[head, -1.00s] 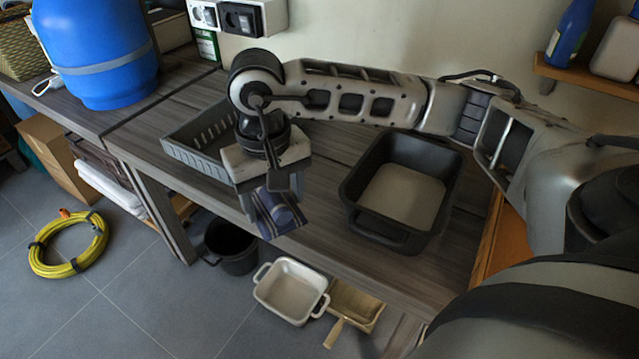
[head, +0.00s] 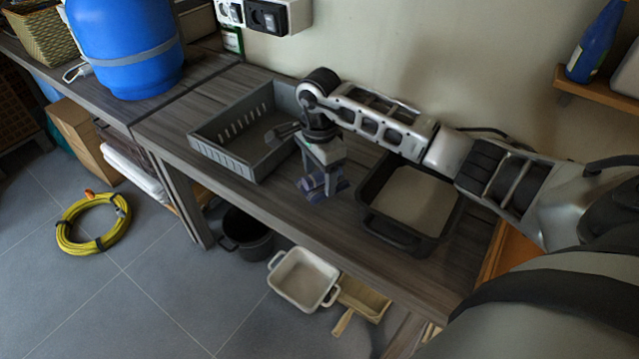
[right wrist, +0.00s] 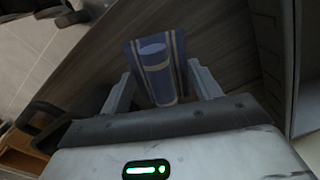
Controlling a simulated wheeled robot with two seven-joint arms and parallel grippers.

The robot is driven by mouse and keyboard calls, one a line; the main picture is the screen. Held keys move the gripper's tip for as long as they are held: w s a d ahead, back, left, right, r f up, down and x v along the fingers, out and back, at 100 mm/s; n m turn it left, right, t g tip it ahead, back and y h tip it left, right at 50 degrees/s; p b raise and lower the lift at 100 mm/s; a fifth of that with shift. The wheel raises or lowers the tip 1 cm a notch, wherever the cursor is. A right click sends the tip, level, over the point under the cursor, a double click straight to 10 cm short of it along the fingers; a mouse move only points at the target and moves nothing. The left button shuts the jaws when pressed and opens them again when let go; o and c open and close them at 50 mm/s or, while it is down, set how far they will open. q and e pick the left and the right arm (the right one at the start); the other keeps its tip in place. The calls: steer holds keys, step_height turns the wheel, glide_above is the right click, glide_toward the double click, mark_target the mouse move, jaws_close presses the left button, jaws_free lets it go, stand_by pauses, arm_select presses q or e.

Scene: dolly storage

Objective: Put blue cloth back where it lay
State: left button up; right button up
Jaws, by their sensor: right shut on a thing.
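The blue cloth (head: 322,185) is striped with lighter bands and hangs below my right gripper (head: 326,172). In the right wrist view the cloth (right wrist: 158,66) sits between the two fingers of the right gripper (right wrist: 165,88), partly folded or rolled. The gripper is shut on it, over the wooden workbench between the grey slotted crate (head: 222,161) and the black tub (head: 385,229). I cannot tell whether the cloth touches the bench. My left gripper is not in view.
A blue barrel (head: 125,45) stands on the bench at the left. Below the bench front are a black pot (head: 246,238), a white dish (head: 303,280) and a wooden scoop (head: 361,298). A yellow cable coil (head: 93,222) lies on the floor. Bare bench (head: 270,205) shows along the front.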

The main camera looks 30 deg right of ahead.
mark_target(319, 186)
steer(key=shift+f, duration=1.95)
steer(key=o, duration=1)
